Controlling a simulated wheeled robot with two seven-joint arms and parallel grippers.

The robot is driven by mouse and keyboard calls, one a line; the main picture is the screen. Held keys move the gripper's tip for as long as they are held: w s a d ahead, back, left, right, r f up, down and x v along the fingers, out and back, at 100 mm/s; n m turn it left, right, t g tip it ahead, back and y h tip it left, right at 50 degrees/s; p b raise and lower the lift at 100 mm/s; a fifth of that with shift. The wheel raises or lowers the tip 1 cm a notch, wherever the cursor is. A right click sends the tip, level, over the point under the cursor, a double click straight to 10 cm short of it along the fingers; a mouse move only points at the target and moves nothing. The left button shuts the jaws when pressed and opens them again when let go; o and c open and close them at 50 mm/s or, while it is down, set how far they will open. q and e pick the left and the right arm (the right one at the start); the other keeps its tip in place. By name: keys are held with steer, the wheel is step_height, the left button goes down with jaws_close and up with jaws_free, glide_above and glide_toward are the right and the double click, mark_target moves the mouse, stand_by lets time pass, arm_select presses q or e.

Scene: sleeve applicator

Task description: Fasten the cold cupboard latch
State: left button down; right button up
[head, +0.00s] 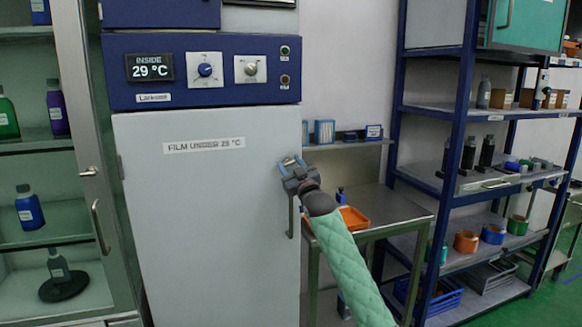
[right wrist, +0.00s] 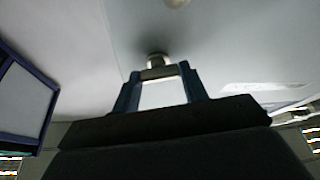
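The cold cupboard (head: 205,220) has a pale door, which looks closed, under a blue panel (head: 120,97) reading 29 °C. Its latch (head: 289,160) is a small metal piece near the door's right edge, partly hidden by my right gripper (head: 293,165). In the right wrist view the blue fingers (right wrist: 160,80) stand on either side of the latch (right wrist: 157,61). A short bar of it fills the gap between the fingertips, so the gripper looks shut on it. My left gripper is in neither view.
A vertical door handle (head: 291,215) is just below my right gripper. A steel side table (head: 385,207) with an orange tray (head: 352,218) stands right of the cupboard. A blue shelf rack (head: 459,150) is farther right, and a glass-door cabinet (head: 75,140) is at the left.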

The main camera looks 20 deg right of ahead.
steer(key=shift+m, duration=0.4)
steer(key=shift+a+m+h, duration=0.1)
steer(key=shift+m+h, duration=0.8)
steer(key=shift+m, duration=0.6)
steer(key=shift+m+h, duration=0.4)
steer(key=shift+m, duration=0.4)
steer(key=o, duration=1)
steer(key=shift+s+f, duration=0.1)
